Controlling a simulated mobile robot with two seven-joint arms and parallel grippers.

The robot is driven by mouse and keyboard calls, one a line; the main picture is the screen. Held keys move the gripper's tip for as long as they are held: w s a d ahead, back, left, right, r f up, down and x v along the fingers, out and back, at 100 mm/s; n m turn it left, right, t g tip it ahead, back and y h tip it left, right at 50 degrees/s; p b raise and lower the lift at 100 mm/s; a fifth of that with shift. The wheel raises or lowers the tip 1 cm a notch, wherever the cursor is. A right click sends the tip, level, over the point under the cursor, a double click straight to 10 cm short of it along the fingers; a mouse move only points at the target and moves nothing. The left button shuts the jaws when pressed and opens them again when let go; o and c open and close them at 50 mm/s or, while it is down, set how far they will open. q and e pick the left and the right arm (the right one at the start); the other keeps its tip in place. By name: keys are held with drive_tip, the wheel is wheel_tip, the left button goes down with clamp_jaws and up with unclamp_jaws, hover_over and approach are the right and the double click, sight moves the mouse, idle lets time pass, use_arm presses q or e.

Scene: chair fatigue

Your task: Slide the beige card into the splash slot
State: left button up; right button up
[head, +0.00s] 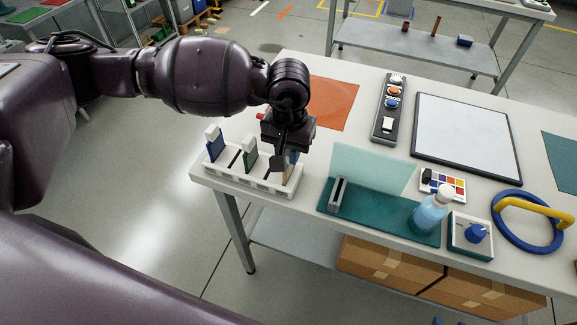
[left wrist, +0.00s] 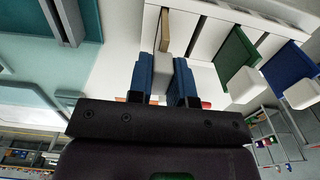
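The beige card (left wrist: 165,32) stands at the right end of the white rack (head: 240,178), mostly hidden behind my gripper in the head view. My left gripper (head: 284,155) points down over that end of the rack. In the left wrist view its blue fingers (left wrist: 164,80) lie against both sides of the card's pale cap (left wrist: 161,64), shut on it. Whether the card's lower edge is still seated in the rack is unclear. The grey slot block (head: 338,195) stands on the teal base behind which a clear splash screen (head: 372,168) rises, right of the rack. My right gripper is out of view.
A blue card (head: 215,147) and a green card (head: 250,158) stand in the rack. A spray bottle (head: 430,212) stands at the teal base's right end. A button strip (head: 390,108), whiteboard (head: 467,138) and orange mat (head: 333,103) lie farther back.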

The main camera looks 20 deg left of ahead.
use_arm(q)
drive_tip(key=shift+c, duration=1.1)
clamp_jaws()
drive_tip(key=shift+r, duration=0.1)
drive_tip(key=shift+r, duration=0.1)
drive_tip(key=shift+r+p, duration=0.35)
drive_tip(key=shift+r, duration=1.4)
drive_tip(key=shift+r+p, duration=0.1)
drive_tip(key=shift+p, duration=0.2)
